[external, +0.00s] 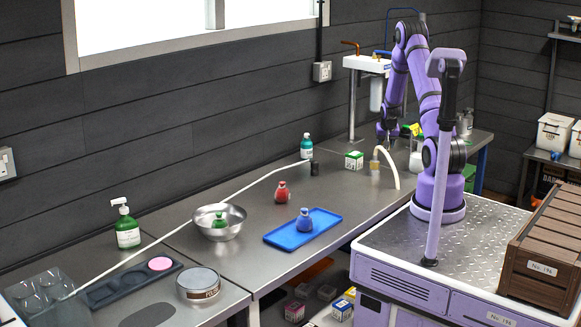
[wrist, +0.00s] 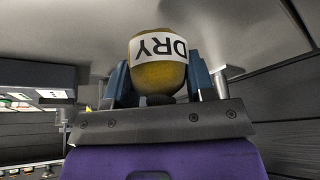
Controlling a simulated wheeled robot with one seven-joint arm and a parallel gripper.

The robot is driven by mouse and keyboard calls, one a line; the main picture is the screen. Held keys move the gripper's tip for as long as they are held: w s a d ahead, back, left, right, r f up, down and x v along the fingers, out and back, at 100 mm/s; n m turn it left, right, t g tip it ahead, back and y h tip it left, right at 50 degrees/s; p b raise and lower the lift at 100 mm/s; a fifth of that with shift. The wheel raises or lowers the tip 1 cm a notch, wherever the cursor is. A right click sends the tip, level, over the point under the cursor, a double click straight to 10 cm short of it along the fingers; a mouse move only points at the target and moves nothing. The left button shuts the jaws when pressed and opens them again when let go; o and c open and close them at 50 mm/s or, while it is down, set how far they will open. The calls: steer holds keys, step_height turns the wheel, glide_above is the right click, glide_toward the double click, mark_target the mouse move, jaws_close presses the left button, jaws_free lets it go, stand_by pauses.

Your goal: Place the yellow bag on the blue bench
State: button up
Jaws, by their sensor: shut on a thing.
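The yellow bag (wrist: 158,78) is between the two blue fingers of my gripper (wrist: 159,84) in the wrist view. Its white label reads DRY and appears upside down. My gripper is shut on it. In the external view my arm bends down so that its end (external: 387,134) is over the far part of the steel bench. The bag cannot be told apart clearly there. The long steel-topped bench (external: 345,200) runs along the wall, and a blue leg (external: 481,168) shows at its right end.
A blue tray (external: 275,238) holds a blue bag (external: 305,220). A red bag (external: 282,193) stands behind it. A green bag (external: 219,218) is in a steel bowl (external: 233,228). A green-white box (external: 354,161) and a pale hose (external: 391,165) are near my arm's end. Clear steel lies around the red bag.

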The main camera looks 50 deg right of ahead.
mark_target(385, 150)
steer(key=shift+f, duration=1.65)
steer(key=shift+f, duration=0.1)
steer(key=o, duration=0.9)
